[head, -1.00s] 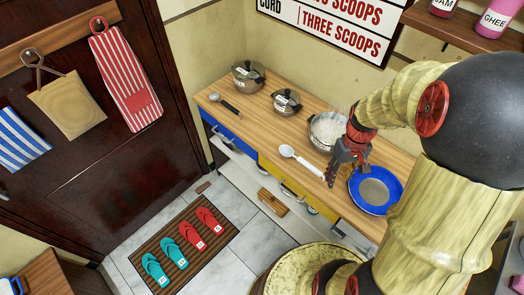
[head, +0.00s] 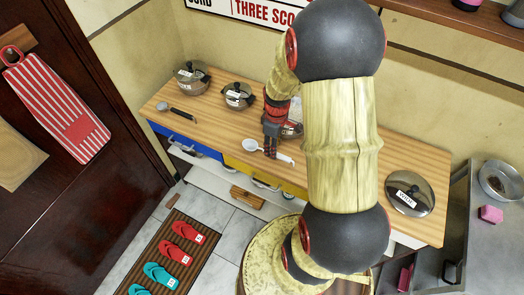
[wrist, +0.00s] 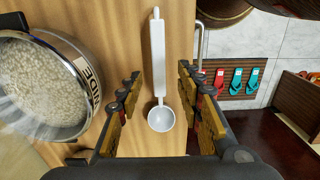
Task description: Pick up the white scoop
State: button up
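The white scoop (head: 284,159) lies on the wooden counter near its front edge, bowl to the left and handle to the right in the head view. In the wrist view the scoop (wrist: 158,65) lies with its handle pointing up the picture and its round bowl at the bottom. My gripper (head: 271,153) points down over the scoop in the head view and covers part of it. In the wrist view my gripper (wrist: 160,77) is open, with one finger on each side of the scoop and a gap to both. Nothing is held.
A pot of white grains (wrist: 42,85) stands left of the scoop in the wrist view. Two lidded pots (head: 191,77) (head: 238,96) and a dark-handled utensil (head: 178,111) are on the counter's left. A loose lid (head: 410,193) lies on the right. Slippers (head: 172,256) lie below.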

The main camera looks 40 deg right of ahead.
jog(key=f+b, duration=0.1)
jog(key=f, duration=0.4)
jog(key=shift+s+d+b, duration=0.2)
jog(key=shift+b, duration=0.15)
jog(key=shift+r, duration=0.1)
jog(key=shift+c, duration=0.4)
jog(key=c, duration=0.7)
grip_shut()
